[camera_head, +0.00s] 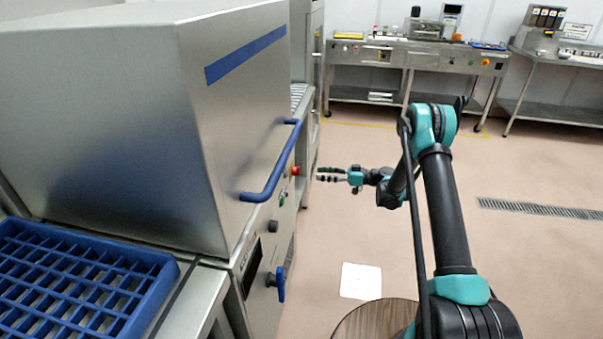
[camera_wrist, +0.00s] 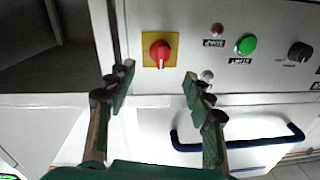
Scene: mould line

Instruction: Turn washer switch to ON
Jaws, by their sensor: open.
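The washer switch is a red rotary knob (camera_wrist: 160,54) on a square yellow plate (camera_wrist: 148,64) on the washer's front panel. In the head view the red knob (camera_head: 296,171) is small, just left of my gripper (camera_head: 332,175). In the wrist view my gripper (camera_wrist: 156,82) is open and empty. Its two fingertips are on either side of and below the knob in the picture, apart from it. The steel washer (camera_head: 95,105) fills the left of the head view. The knob's ON mark is too small to read.
A green button (camera_wrist: 246,45), a red lamp (camera_wrist: 217,29) and a black knob (camera_wrist: 299,51) are right of the switch. The washer's blue handle (camera_head: 276,165) juts out near my gripper. A blue rack (camera_head: 150,262) lies left. The floor to the right is clear.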

